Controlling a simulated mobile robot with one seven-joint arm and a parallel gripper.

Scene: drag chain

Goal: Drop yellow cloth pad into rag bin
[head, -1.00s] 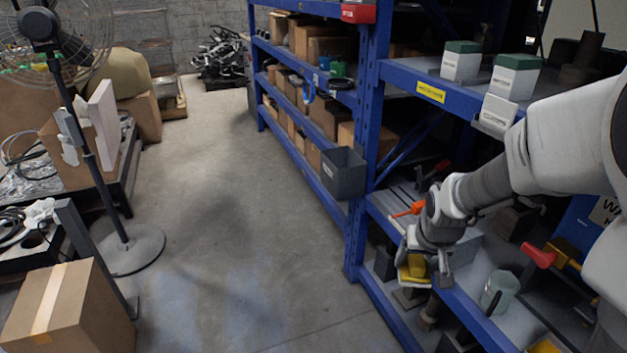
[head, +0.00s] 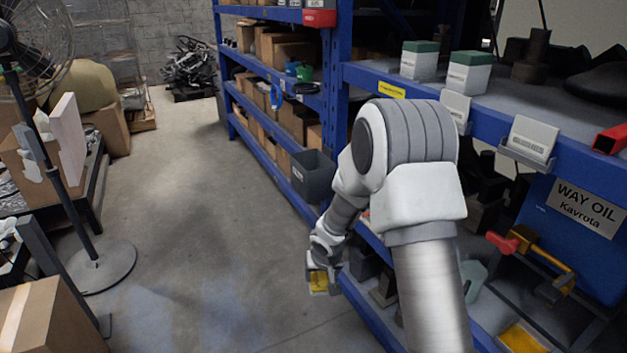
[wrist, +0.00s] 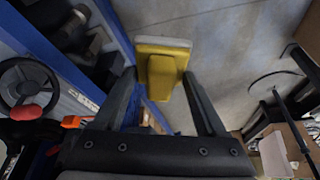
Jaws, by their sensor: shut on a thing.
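The yellow cloth pad (head: 319,284) hangs from my gripper (head: 322,266), out over the aisle beside the blue rack. In the wrist view the pad (wrist: 163,50) has a pale far edge and sits between the fingertips of my gripper (wrist: 161,78), which is shut on it. A dark grey open-topped bin (head: 313,178) with a small label hangs on the rack's corner upright. It appears to be the rag bin. In the head view it is above my gripper and farther back. The bin's inside is only partly visible, and my arm hides part of the rack.
The blue rack (head: 489,118) holds white-and-green boxes (head: 467,72) on its upper shelf. A red-handled valve (head: 503,243) and another yellow item (head: 521,338) are lower right. A fan stand (head: 99,266) and a cardboard box (head: 50,318) are left. The aisle floor (head: 205,220) is clear.

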